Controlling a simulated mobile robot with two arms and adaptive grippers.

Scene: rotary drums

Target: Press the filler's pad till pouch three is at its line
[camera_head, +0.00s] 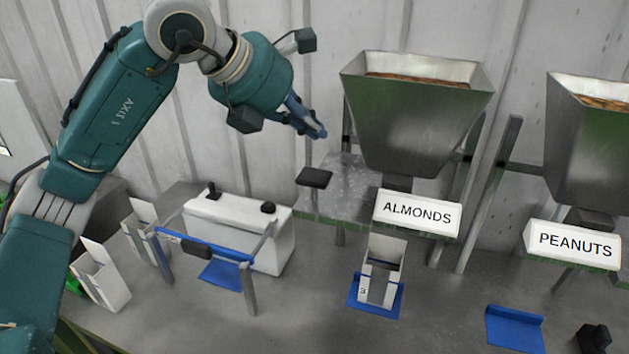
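Pouch three (393,253) is a pale open-topped pouch marked "3". It stands upright in a holder on a blue mat (391,307), below the ALMONDS hopper (415,125). Its fill line and the level inside cannot be made out. A black pad (314,178) sits at the left of the metal shelf beside that hopper. My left gripper (315,129) is above the pad, apart from it, with its blue fingers close together and nothing seen between them. My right gripper is not in view.
A PEANUTS hopper (590,150) stands at the right, with an empty blue mat (515,328) below left of it. A white machine (270,250) with a blue-barred frame (215,252) and pale open pouches (101,278) are at the left. Metal posts flank the ALMONDS hopper.

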